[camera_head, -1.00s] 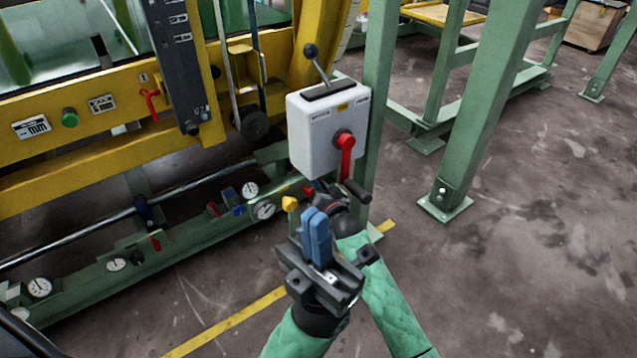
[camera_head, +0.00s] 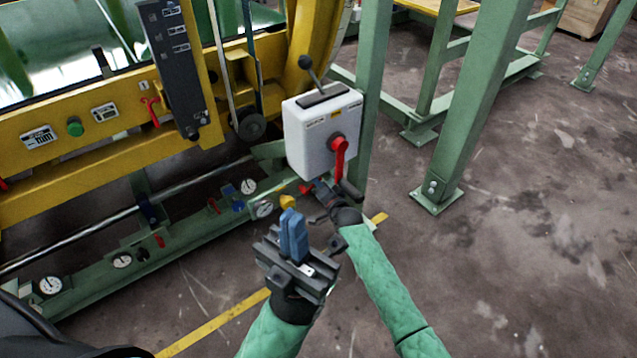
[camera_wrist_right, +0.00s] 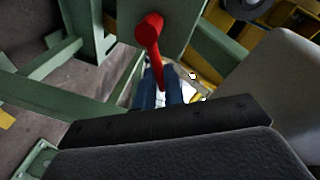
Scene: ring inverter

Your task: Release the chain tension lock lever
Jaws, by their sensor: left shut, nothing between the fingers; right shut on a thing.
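A red lever (camera_wrist_right: 155,45) with a round pivot sits against a green plate in the right wrist view. Its narrow end runs down between the blue fingers of my right gripper (camera_wrist_right: 160,90), which is shut on it. In the head view my right gripper (camera_head: 321,190) is low, just below the white box, with a small red part (camera_head: 306,188) at its fingertips. I cannot read a label on this lever. My left gripper (camera_head: 293,235) is shut and empty, its blue fingers together and pointing up, in front of the lower green beam.
The white box (camera_head: 318,135) carries a black-knobbed lever (camera_head: 309,67) on top and a red handle (camera_head: 340,155) with a black grip in front, close above my right gripper. Gauges (camera_head: 263,209) line the green beam. A green post (camera_head: 368,100) stands behind.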

